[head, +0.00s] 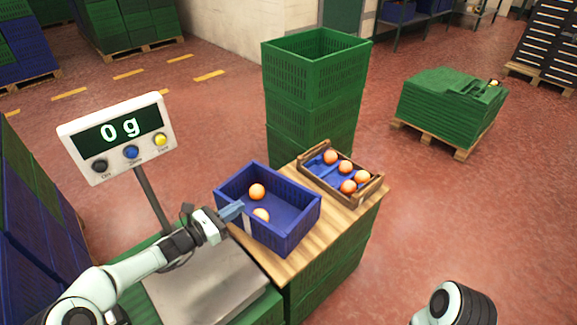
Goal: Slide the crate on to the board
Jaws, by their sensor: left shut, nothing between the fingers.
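The blue crate (291,238) stands upright over the wooden board (322,242), with two oranges (257,191) inside. Its far left corner is near the board's left edge; I cannot tell whether it overhangs there. My left gripper (233,212) is shut and empty at the crate's left wall, by a pale strip on it. I cannot tell whether the fingertips touch the wall. Part of that wall is hidden behind the gripper. Of my right arm only a link shows at the bottom right; its gripper is out of view.
A wooden tray (376,185) with several oranges lies at the board's far right. Tall green crates (312,95) stand behind. The metal scale plate (205,287) is left of the board, its display (118,134) reading 0 g. Open red floor lies to the right.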

